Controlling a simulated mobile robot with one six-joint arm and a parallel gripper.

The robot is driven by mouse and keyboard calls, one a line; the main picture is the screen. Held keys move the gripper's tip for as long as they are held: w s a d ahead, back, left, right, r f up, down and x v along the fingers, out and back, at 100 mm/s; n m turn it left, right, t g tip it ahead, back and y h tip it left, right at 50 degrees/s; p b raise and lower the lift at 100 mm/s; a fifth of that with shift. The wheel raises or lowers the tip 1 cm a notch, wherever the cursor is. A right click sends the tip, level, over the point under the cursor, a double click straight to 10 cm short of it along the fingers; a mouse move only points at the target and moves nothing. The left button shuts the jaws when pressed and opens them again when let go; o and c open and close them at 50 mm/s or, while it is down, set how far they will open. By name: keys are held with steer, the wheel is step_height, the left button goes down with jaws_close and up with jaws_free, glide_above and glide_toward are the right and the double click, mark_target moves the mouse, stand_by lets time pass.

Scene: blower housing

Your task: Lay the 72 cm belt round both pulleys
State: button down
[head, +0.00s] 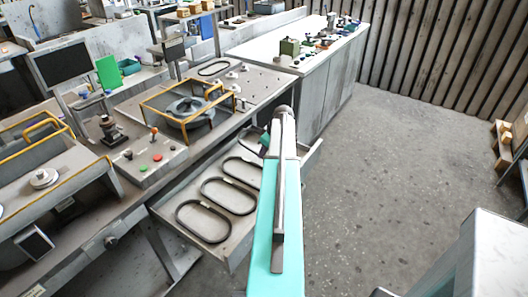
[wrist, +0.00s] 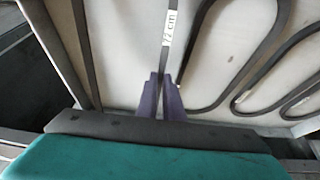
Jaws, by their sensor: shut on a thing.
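My gripper (wrist: 162,82) is shut on a dark belt (wrist: 163,62) whose white tag (wrist: 169,27) reads 72 cm. The belt runs up between the two purple fingers, over the pale drawer floor. Its far end lies outside the wrist view. In the head view my arm covers most of my gripper and the held belt. A yellow-framed housing (head: 185,109) with a dark round part inside stands on the bench. Small round parts (head: 233,75) sit on the bench plate behind it. I cannot tell for sure which parts are the two pulleys.
The open drawer (head: 165,204) holds other oval belts, such as the nearest one (head: 204,238) and one behind it (head: 229,210). A control box (head: 150,158) with buttons stands left of the drawer. Concrete floor (head: 370,190) is clear to the right.

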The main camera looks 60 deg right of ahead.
steer(key=shift+s+f+b, duration=0.1)
steer(key=shift+f+b, duration=1.1)
steer(key=shift+f, duration=0.2)
stand_by(2.0)
steer(key=c, duration=1.8)
jaws_free()
steer(key=shift+r, duration=0.25)
steer(key=shift+r+p, duration=0.5)
steer(key=shift+r, duration=0.55)
steer(key=shift+r+p, duration=1.05)
steer(key=shift+r, duration=1.5)
